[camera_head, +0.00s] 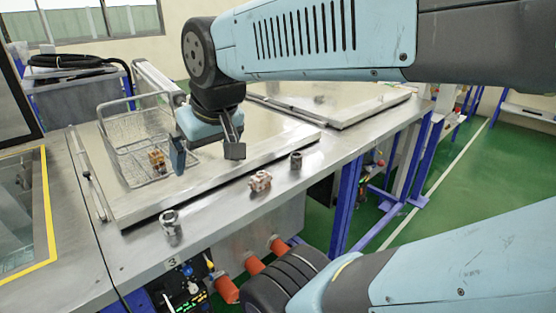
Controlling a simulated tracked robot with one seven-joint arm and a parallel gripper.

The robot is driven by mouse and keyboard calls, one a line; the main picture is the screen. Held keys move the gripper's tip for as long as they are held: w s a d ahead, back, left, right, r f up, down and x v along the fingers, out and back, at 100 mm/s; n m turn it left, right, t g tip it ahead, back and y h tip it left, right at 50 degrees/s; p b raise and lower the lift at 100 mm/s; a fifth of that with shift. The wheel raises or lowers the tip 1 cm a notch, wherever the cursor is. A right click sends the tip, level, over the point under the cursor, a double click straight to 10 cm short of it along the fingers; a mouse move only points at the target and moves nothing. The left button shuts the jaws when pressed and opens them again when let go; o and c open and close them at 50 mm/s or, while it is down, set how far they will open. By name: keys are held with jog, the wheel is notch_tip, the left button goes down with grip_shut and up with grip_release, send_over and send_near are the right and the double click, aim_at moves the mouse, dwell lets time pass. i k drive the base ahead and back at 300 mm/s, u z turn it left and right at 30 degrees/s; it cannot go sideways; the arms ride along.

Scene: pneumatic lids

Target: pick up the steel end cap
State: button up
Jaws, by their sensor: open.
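My gripper (207,154) is open and empty, pointing down over the light lid panel just right of the wire basket. Two small metal parts on the bench's front strip could be the steel end cap; I cannot tell which. One is a shiny silver fitting (171,226) at the front left. The other is a darker grey short cylinder (296,160) farther right, near the lid's edge. My gripper is apart from both, behind the silver fitting and left of the grey cylinder.
A copper-and-white block (260,181) sits between the two metal parts. The wire basket (118,155) holds a copper-coloured block (157,160). A second lid panel (350,101) bears a small grey part (319,99). The lid between gripper and front strip looks clear.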

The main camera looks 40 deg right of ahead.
aim_at(297, 158)
jog(key=z, duration=0.1)
jog(key=k, duration=0.5)
jog(key=z, duration=0.6)
jog(key=k, duration=1)
jog(key=u, duration=0.6)
jog(key=i, duration=1.05)
jog(key=z, duration=0.05)
